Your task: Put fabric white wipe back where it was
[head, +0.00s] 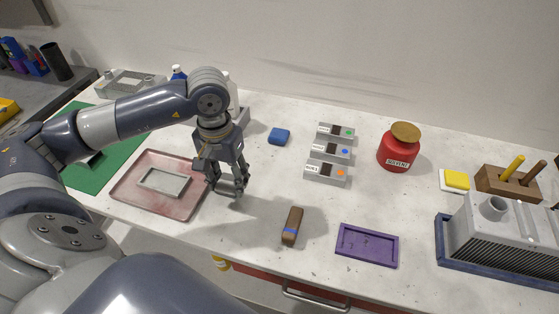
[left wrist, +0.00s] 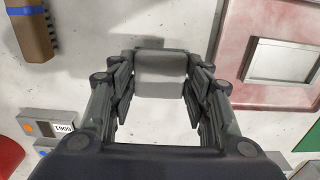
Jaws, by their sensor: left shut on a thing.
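My left gripper (head: 231,188) points down over the white table, just right of the pink tray (head: 143,203). In the left wrist view, the left gripper (left wrist: 160,85) has its fingers shut on a flat, pale grey pad, which looks like the fabric white wipe (left wrist: 160,73). The pad spans the gap between the fingertips. In the head view the fingers largely hide it, and I cannot tell whether it touches the table. My right gripper is not in view.
A brown brush (head: 292,226) and a purple tray (head: 367,245) lie at the front. Three labelled grey boxes (head: 331,152), a blue block (head: 279,136) and a red solvent jar (head: 399,148) stand behind. A yellow block (head: 457,179) and a grey machine (head: 505,240) are at the right.

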